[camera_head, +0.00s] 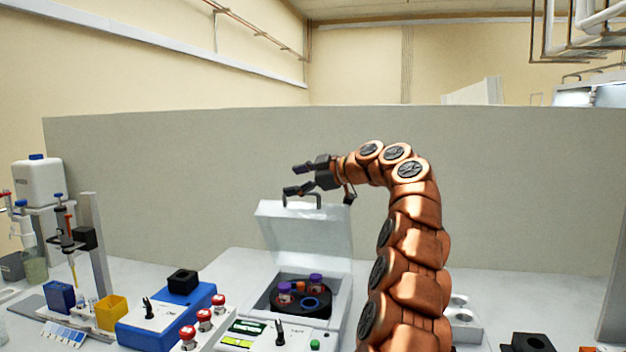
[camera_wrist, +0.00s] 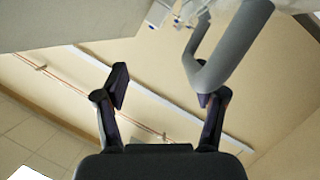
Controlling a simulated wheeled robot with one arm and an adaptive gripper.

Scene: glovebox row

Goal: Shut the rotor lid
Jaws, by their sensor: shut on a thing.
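The rotor lid (camera_head: 306,232) is a pale grey panel standing raised at the back of the white centrifuge (camera_head: 330,318). Its grey bar handle (camera_head: 302,195) is at the lid's top edge; it also shows large in the wrist view (camera_wrist: 224,52). The dark rotor bowl (camera_head: 303,303) below is uncovered and holds purple-capped tubes (camera_head: 316,280) and a blue ring.
A blue device (camera_head: 165,320) with a black block and several red-capped knobs (camera_head: 204,318) stand left of the centrifuge. Further left are a yellow box (camera_head: 111,312) and a pipette stand. A grey partition (camera_head: 180,190) runs behind.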

